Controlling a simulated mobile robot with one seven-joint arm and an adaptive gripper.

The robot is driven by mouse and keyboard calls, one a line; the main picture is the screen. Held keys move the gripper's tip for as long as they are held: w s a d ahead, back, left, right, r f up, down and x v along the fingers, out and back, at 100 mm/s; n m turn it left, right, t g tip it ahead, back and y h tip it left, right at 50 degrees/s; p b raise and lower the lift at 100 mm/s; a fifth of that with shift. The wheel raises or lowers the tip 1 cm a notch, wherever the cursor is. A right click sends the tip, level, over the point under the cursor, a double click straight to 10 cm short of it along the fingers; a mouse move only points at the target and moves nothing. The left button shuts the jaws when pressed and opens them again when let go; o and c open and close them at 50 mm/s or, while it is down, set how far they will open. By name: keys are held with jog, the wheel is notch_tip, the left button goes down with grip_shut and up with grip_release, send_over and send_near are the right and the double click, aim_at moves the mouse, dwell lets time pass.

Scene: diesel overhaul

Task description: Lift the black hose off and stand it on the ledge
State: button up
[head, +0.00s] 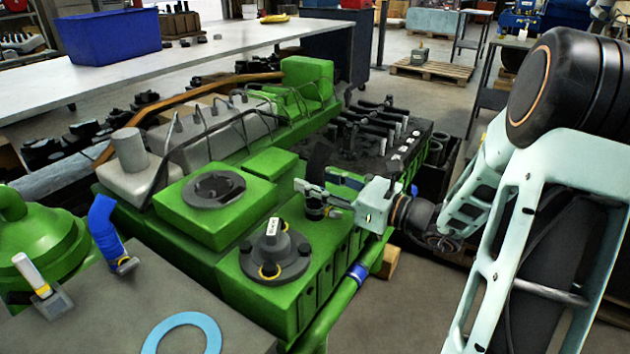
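The black hose (319,160) is a dark, upright, bent piece near the right edge of the green engine (262,196). Its lower part is dark too, with a bit of yellow near its foot. My gripper (322,186) reaches in from the right at the hose, with its fingers at the hose's middle. Whether the fingers press on it is too small to tell. Whether the hose's foot touches the engine is also unclear. A grey ledge (110,315) lies at the lower left, apart from the hose.
On the ledge stand a blue bent hose (103,222) and a grey fitting with a white handle (40,285); a flat blue ring (182,336) lies in front. A round black flange (275,258) sits on the engine between hose and ledge. Black rocker parts (375,130) stand behind.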

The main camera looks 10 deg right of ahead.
jog(key=shift+o, duration=0.9)
jog(key=shift+f, duration=0.1)
jog(key=v, duration=1.2)
